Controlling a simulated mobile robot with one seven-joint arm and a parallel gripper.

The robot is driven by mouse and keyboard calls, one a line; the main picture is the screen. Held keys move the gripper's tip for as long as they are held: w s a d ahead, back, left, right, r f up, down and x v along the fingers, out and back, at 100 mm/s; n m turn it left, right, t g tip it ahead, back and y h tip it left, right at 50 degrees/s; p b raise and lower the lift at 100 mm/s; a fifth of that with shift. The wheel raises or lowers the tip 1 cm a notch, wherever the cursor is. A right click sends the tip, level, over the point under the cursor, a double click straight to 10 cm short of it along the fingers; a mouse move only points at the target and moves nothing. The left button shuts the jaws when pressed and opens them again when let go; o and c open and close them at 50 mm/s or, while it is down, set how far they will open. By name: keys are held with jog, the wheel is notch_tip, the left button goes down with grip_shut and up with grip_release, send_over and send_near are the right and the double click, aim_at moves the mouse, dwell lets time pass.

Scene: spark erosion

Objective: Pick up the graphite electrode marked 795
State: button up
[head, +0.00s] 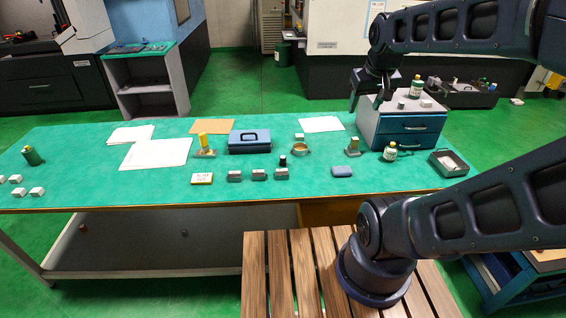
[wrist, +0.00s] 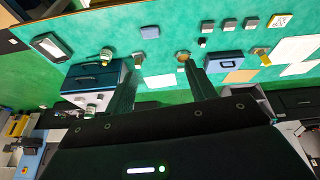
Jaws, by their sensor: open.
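No marking 795 is legible in either view, so I cannot tell which piece is the marked electrode. Small grey blocks stand in a row at the front middle of the green table: a left block (head: 234,176), a middle block (head: 259,175) and a right block (head: 281,173). The row also shows in the wrist view, including one grey block (wrist: 229,25). My gripper (head: 366,106) is open and empty, raised near the blue drawer cabinet, well away from the row. Its spread fingers (wrist: 160,78) frame the lower part of the wrist view.
The drawer cabinet (head: 409,140) carries a bottle (head: 416,88) and small pieces. A second bottle (head: 390,152), a grey tray (head: 449,162) and a blue pad (head: 342,171) stand nearby. A blue box (head: 249,146) and yellow-topped piece (head: 203,141) are behind the row. The table's front left-middle is clear.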

jog(key=w+a+f+n+g, duration=0.1)
jog(key=w+a+f+n, duration=0.1)
jog(key=w, duration=0.4)
jog(key=w+a+f+n, duration=0.1)
jog(key=w+a+n, duration=0.15)
jog(key=w, duration=0.25)
jog(key=n+g, duration=0.3)
jog(key=n, duration=0.9)
send_over(283, 157)
jog(key=f, duration=2.7)
jog(key=shift+d, duration=0.25)
jog(key=shift+f, duration=2.85)
jog(key=shift+a+f, duration=0.15)
jog(key=shift+f, duration=1.1)
jog(key=shift+a+f, duration=0.15)
jog(key=shift+f, duration=1.05)
jog(key=c, duration=1.1)
